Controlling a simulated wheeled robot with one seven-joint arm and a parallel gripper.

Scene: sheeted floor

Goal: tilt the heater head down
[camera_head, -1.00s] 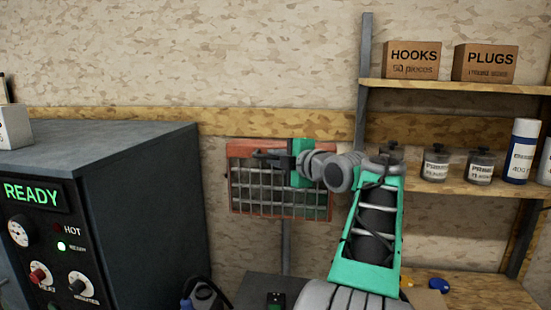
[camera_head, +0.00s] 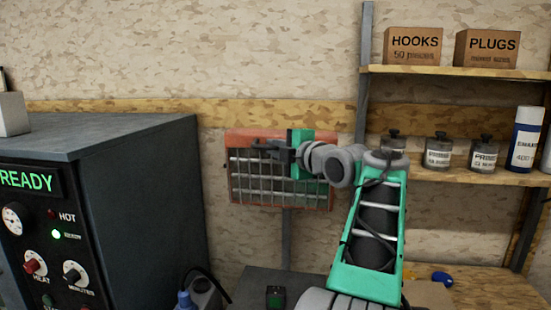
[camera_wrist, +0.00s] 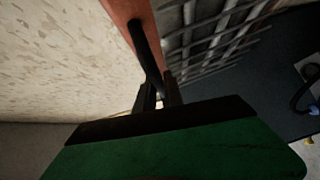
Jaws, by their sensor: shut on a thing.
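The heater head (camera_head: 233,191) is an orange-red frame with a grey wire grille, on a post against the wall, in the middle of the head view. Its grille faces mostly toward me. My gripper (camera_head: 268,148) reaches in from the right at the upper part of the head. In the wrist view, the fingers of my gripper (camera_wrist: 158,95) are closed around the end of a dark bar handle (camera_wrist: 145,48) that joins the orange frame (camera_wrist: 124,12). The grille (camera_wrist: 215,30) is beside it. My arm and gripper body cover the right part of the head.
A dark oven cabinet (camera_head: 100,140) with a READY display stands at the left. At the right, shelves (camera_head: 450,72) hold boxes, jars and a spray can (camera_head: 525,140). A bench (camera_head: 480,290) is below.

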